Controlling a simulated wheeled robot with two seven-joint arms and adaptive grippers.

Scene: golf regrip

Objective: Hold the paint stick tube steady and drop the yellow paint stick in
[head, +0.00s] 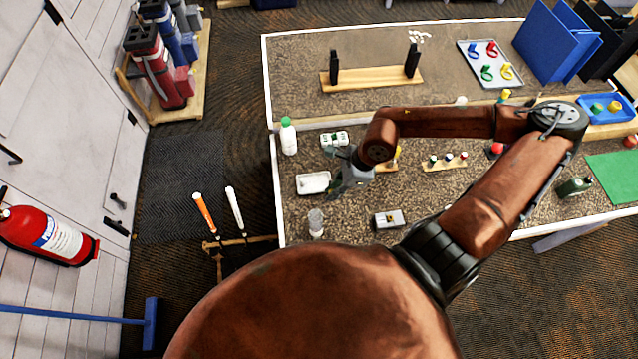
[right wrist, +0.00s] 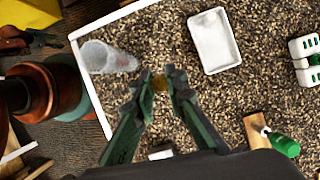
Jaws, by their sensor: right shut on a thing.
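The clear paint stick tube (head: 316,222) stands near the table's left front edge in the head view. It also shows at upper left in the right wrist view (right wrist: 108,57), left of my right fingertips and apart from them. My right gripper (head: 335,174) is above the table, near the white tray. In the right wrist view my right gripper (right wrist: 160,84) is shut on the yellow paint stick (right wrist: 160,83), of which only a small yellow part shows between the fingertips. In the head view the stick is hidden.
A white tray (head: 313,183) lies beyond the tube. A green-capped bottle (head: 288,136), a green-and-white item (head: 334,139) and a grey box (head: 389,219) stand around it. A wooden rack with two black posts (head: 372,78) is on the far table part.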

